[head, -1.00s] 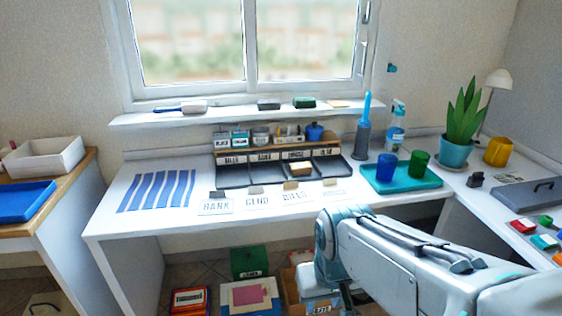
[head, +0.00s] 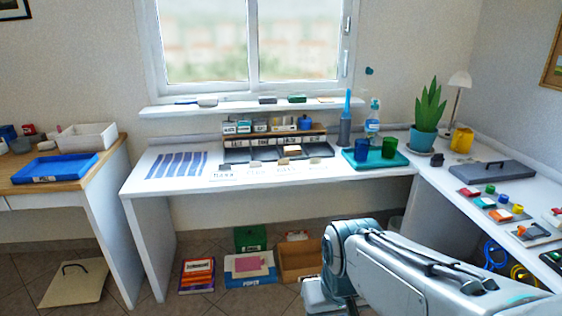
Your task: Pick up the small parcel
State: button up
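A small tan block (head: 292,150), which looks like the small parcel, rests in the dark sorting tray (head: 236,156) on the white desk below the window. It sits in one of the right-hand compartments, under the row of label cards. Its details are too small to read. My arm reaches in from the lower right of the head view, in front of the desk and well short of the block. My gripper's fingers cannot be made out; they are hidden behind the arm or below the picture.
A teal tray (head: 375,160) with blue and green cups stands right of the sorter. A floor hatch (head: 75,283) lies left. The side desk (head: 440,190) limits room right.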

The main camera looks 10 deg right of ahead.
aim_at(293, 150)
jog(key=u, duration=0.6)
jog(key=i, duration=1.65)
jog(key=z, duration=1.3)
jog(key=i, duration=0.9)
jog(key=z, duration=0.95)
